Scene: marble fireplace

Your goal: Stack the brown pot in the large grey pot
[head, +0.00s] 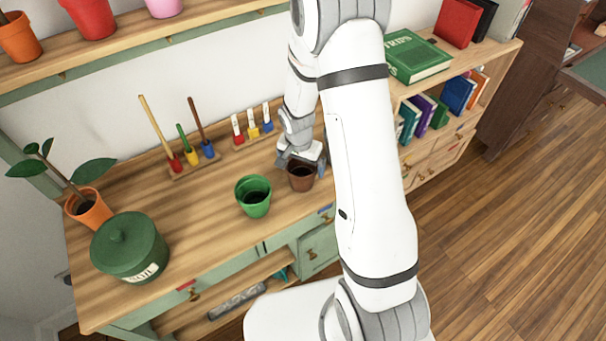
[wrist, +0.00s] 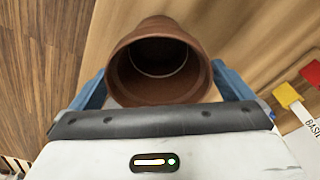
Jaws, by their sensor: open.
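The brown pot (head: 301,178) stands upright on the wooden worktop, right of a green pot. My gripper (head: 301,162) is at its rim from behind and above. In the wrist view the brown pot (wrist: 158,92) sits between the two blue fingers of my gripper (wrist: 160,84), its dark opening facing the camera. The fingers are open, one on each side of the pot; I cannot tell whether either touches it. I see no large grey pot in either view; my arm covers part of the worktop's right end.
The green pot (head: 253,197) stands close left of the brown pot. A lidded green tin (head: 130,250) and a potted plant (head: 88,210) are at the left. Coloured tool holders (head: 190,160) line the back wall. A bookshelf (head: 440,120) is at the right.

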